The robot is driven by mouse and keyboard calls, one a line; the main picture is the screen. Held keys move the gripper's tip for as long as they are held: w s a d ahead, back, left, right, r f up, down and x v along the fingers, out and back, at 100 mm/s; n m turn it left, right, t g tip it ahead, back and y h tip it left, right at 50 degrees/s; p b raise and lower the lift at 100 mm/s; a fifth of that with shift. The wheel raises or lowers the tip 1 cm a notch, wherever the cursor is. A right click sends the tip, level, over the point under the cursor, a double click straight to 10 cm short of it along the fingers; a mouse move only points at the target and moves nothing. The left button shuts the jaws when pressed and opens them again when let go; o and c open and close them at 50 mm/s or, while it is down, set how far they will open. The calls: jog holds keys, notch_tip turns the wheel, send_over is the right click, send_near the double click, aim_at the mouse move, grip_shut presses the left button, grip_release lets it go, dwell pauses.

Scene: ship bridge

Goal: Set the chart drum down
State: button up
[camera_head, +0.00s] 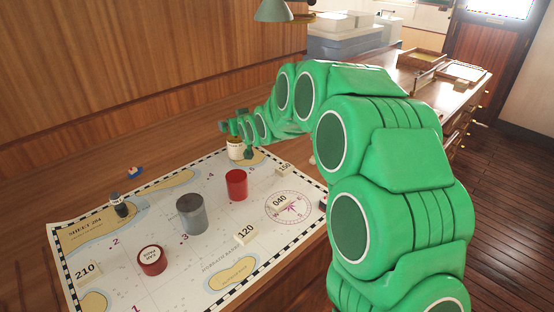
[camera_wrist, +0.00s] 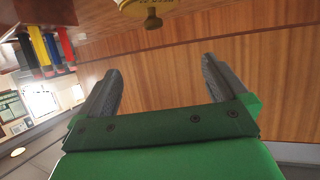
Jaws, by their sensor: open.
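Several drum-like pieces stand on the chart (camera_head: 215,165): a grey cylinder (camera_head: 191,215), a red cylinder (camera_head: 236,184) and a squat red drum with a white labelled top (camera_head: 151,259). I cannot tell which one is the chart drum. My gripper (camera_head: 237,130) is small at the far end of my green arm, close to a cream and brown pot (camera_head: 235,150) at the chart's far edge; whether they touch is unclear. In the wrist view my gripper (camera_wrist: 160,68) has its fingers wide apart with nothing between them. A yellow lettered round thing with a knob (camera_wrist: 147,8) shows beyond them.
Number blocks lie on the chart, such as 120 (camera_head: 244,233) and 210 (camera_head: 87,271). A dark small bottle-like piece (camera_head: 120,205) stands at left. A blue-topped piece (camera_head: 135,172) lies beyond the chart. A wooden wall (camera_head: 130,70) backs the table.

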jog(key=s+d+m+g+h, duration=0.3)
jog(key=s+d+g+h, duration=0.3)
jog(key=s+d, duration=1.6)
jog(key=s+d+g, duration=0.2)
jog(key=s, duration=1)
jog(key=s+d+m+g, duration=0.1)
jog(key=s+d+g, duration=0.2)
jog(key=s, duration=0.9)
jog(key=s+d+m+g, duration=0.1)
jog(key=s+d+g, duration=0.2)
jog(key=s, duration=0.9)
jog(key=shift+s, duration=0.4)
